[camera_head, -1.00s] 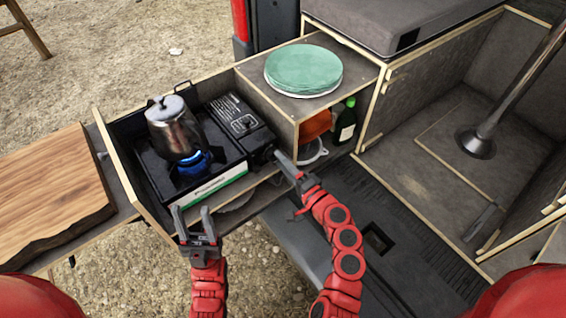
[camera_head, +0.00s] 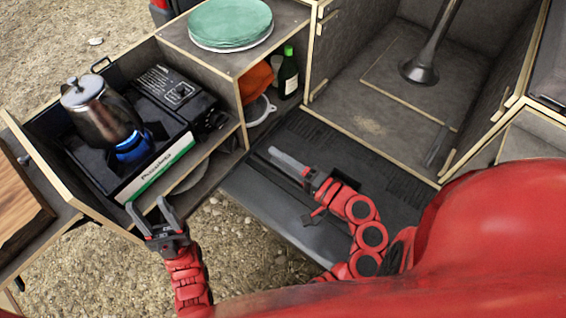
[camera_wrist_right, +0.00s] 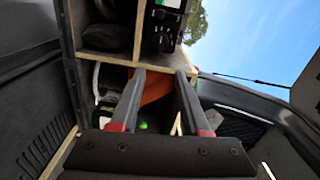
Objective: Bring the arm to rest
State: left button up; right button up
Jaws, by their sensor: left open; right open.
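My left gripper (camera_head: 155,212) is open and empty in front of the stove drawer's near edge. My right gripper (camera_head: 290,165) is empty over the dark van floor, to the right of the shelf unit; the right wrist view shows its two fingers (camera_wrist_right: 158,100) apart with nothing between them. A metal pot (camera_head: 98,115) stands on the camping stove (camera_head: 165,150), with a blue flame under it. Both grippers are clear of the stove and pot.
Green plates (camera_head: 230,22) are stacked on top of the shelf unit. A green bottle (camera_head: 288,75) and an orange item (camera_head: 256,80) stand inside the unit; the orange item also shows in the right wrist view (camera_wrist_right: 155,88). A wooden board (camera_head: 18,205) is at the left. The van floor (camera_head: 290,225) around my right gripper is clear.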

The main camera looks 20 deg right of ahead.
jog(key=shift+s+d, duration=0.25)
jog(key=shift+s, duration=0.05)
dwell(0.5)
